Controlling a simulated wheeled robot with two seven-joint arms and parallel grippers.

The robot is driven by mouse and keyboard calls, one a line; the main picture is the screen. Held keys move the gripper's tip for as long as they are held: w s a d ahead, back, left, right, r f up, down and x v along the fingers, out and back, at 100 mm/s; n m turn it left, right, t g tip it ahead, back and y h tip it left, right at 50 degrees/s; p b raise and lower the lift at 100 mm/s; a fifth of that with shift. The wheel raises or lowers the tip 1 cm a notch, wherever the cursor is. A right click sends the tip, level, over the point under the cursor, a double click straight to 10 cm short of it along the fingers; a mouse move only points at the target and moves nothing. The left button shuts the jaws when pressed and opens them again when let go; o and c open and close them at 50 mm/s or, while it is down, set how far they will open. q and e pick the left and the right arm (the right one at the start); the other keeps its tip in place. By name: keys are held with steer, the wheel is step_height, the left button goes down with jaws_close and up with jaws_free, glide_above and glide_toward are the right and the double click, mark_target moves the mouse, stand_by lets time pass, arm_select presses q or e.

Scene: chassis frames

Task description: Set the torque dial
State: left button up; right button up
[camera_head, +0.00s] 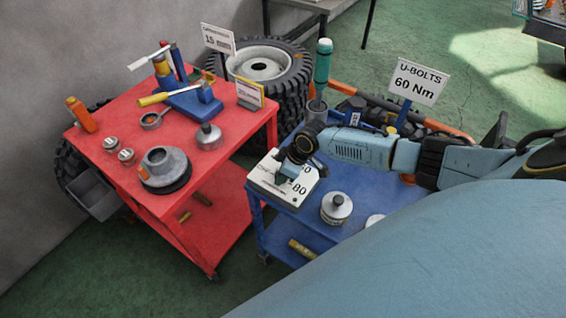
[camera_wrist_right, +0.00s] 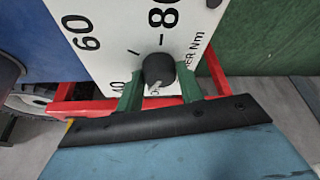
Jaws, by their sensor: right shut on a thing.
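The torque dial is a black knob (camera_wrist_right: 158,68) on a white panel with the numbers 40, 60 and 80 around it, in the right wrist view. A light pointer mark shows on the knob's lower edge, facing the gripper side. My right gripper (camera_wrist_right: 160,88) has its green fingers shut on the knob, one on each side. In the head view the white dial box (camera_head: 264,180) sits on the blue cart, and my right gripper (camera_head: 287,172) covers part of its face. A sign (camera_head: 418,82) reads "U-BOLTS 60 Nm". My left gripper is not in view.
The blue cart (camera_head: 315,205) also carries a metal pot (camera_head: 336,208) and a cup holding a green-handled tool (camera_head: 322,62). The red cart (camera_head: 98,158) on the left holds several tools and parts. Tyres (camera_head: 265,70) stand behind.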

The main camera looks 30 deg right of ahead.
steer(key=m+p, duration=0.1)
steer(key=p, duration=0.1)
steer(key=m+h+p, duration=0.1)
steer(key=m+p, duration=0.1)
steer(key=shift+s+a+r+m, duration=0.1)
steer(key=shift+r+m, duration=0.1)
steer(key=shift+m, duration=0.1)
steer(key=shift+f+m+t+h+p, duration=0.2)
steer(key=shift+m+t+h+p, duration=0.35)
steer(key=shift+m+p, duration=0.75)
steer(key=o, duration=1)
